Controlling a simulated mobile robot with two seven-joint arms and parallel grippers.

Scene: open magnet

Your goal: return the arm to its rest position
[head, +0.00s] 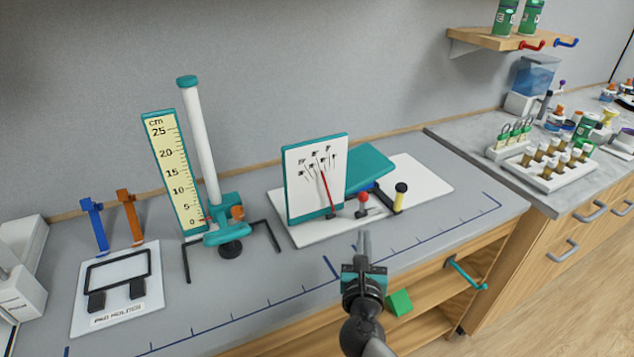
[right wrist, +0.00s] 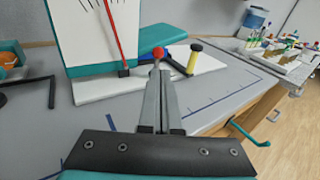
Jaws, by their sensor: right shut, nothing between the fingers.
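My right gripper (head: 364,243) is in front of the bench in the head view, over the bench's front edge. Its fingers are together with nothing between them, and they point toward the meter board. In the right wrist view the shut fingers (right wrist: 160,85) point at a red-knobbed lever (right wrist: 158,53), which lies beyond them. The meter (head: 316,180) has a white dial face with a red needle and stands on a white base. My left gripper is not in view.
A teal stand with a scale (head: 173,172) and a white tube stands left of the meter. A teal hook (head: 467,275) sticks out from the bench front, near a green block (head: 399,303) on the shelf. Test-tube racks (head: 557,165) stand right.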

